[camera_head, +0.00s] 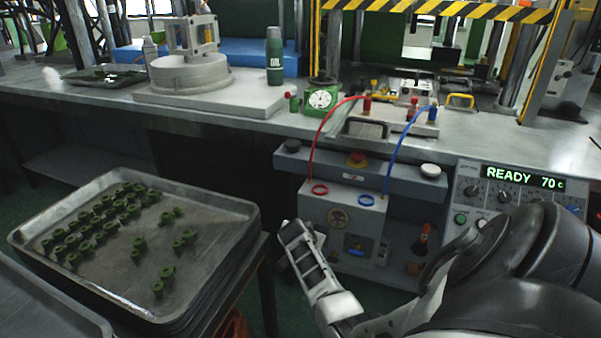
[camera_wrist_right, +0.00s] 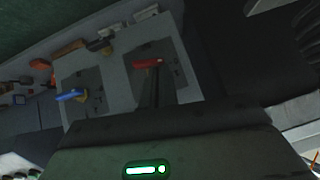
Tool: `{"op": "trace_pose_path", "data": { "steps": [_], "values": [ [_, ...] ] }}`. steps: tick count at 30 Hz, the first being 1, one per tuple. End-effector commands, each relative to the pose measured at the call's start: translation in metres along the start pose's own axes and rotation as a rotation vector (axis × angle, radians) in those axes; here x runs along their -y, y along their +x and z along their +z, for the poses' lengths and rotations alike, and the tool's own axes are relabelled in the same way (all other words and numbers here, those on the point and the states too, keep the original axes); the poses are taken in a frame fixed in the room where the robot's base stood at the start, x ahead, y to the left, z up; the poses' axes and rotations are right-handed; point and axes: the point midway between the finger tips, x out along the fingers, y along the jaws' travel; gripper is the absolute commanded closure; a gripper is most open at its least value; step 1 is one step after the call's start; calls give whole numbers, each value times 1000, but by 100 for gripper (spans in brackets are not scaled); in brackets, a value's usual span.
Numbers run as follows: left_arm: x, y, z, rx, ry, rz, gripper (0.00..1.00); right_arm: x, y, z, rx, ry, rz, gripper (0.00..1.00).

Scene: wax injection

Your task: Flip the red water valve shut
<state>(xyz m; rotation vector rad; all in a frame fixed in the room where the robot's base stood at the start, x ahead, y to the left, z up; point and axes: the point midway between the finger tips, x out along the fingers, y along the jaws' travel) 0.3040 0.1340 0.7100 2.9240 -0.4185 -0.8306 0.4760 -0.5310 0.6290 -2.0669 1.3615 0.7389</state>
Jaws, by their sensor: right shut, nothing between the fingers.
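The red valve handle (camera_wrist_right: 147,63) lies across a dark square plate on a pale panel in the right wrist view. A blue valve handle (camera_wrist_right: 70,94) sits on a matching plate to its left. In the head view the blue handle (camera_head: 356,252) shows on the front of a grey box (camera_head: 347,217); the red one is hidden behind my right gripper. My right gripper (camera_head: 291,230) is shut and empty in front of the box's left side. A dark finger-like shape reaches toward the red handle in the wrist view; contact cannot be told. My left gripper is out of view.
A red hose (camera_head: 315,143) and a blue hose (camera_head: 399,147) run down to the box. A control panel (camera_head: 513,187) reads READY 70 at right. A metal tray (camera_head: 203,203) of green parts stands at left.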

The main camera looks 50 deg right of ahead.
Motion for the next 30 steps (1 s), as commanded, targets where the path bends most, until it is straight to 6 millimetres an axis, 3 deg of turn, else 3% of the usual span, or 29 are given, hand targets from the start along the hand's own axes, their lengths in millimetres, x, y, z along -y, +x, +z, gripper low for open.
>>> {"op": "trace_pose_path", "data": {
  "steps": [15,30],
  "values": [
    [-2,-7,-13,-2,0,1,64,4,-11,-14,-9,-1,-3,100],
    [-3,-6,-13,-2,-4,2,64,5,-12,-12,-5,-1,-5,100]
  ]
}}
